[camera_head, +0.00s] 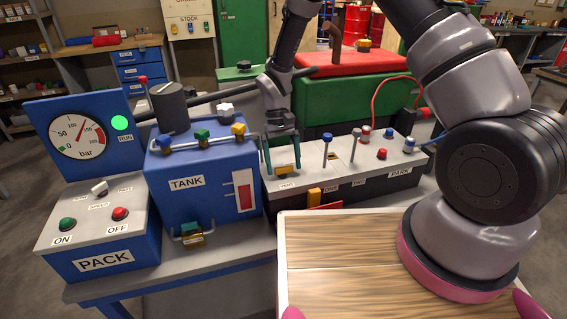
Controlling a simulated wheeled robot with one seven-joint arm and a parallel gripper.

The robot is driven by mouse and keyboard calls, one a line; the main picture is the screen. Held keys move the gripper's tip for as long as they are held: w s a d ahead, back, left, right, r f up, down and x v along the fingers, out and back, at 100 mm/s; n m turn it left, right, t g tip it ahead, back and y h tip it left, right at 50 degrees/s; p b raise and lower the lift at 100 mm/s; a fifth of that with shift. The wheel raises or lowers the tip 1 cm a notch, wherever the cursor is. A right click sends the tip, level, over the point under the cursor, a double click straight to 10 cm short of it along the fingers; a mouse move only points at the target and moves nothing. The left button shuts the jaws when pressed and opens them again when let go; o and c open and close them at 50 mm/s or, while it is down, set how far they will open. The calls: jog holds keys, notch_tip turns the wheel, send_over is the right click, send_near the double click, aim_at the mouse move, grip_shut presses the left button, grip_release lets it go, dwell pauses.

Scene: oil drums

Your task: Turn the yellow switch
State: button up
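My gripper (282,156) points down over the left end of a long dark control box (350,182) with a grey top. Its two teal fingers are apart, one on each side of a small yellow switch (285,169) above a label. I cannot tell whether either finger touches the switch. The gripper body hides the area just behind it. Another yellow piece (314,196) sits on the box's front face, and a yellow knob (238,130) is on the blue tank box (205,182).
Upright levers (327,148) and red and blue knobs stand right of my gripper on the control box. The pack box (100,235) with a pressure gauge (77,136) is at the left. A wooden board (340,270) lies in front.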

jog(key=shift+r, duration=0.1)
jog(key=v, duration=1)
jog(key=shift+w+r, duration=0.2)
jog(key=shift+r, duration=0.05)
jog(key=shift+a, duration=0.1)
jog(key=s+d+r+m+t+y, duration=0.1)
jog(key=s+d+r+m+t, duration=0.1)
jog(key=d+r, duration=0.7)
jog(key=s+d+r+m+t+y, duration=0.1)
jog(key=d+r+m+t+y, duration=0.2)
jog(key=r, duration=1.1)
jog(key=s+d+r+m+t, duration=0.2)
jog(key=s+d+r+t, duration=0.4)
jog(key=s+d+r, duration=0.3)
jog(key=s+d, duration=0.3)
jog(key=s, duration=0.3)
jog(key=shift+m+h, duration=0.3)
jog(key=shift+h, duration=0.1)
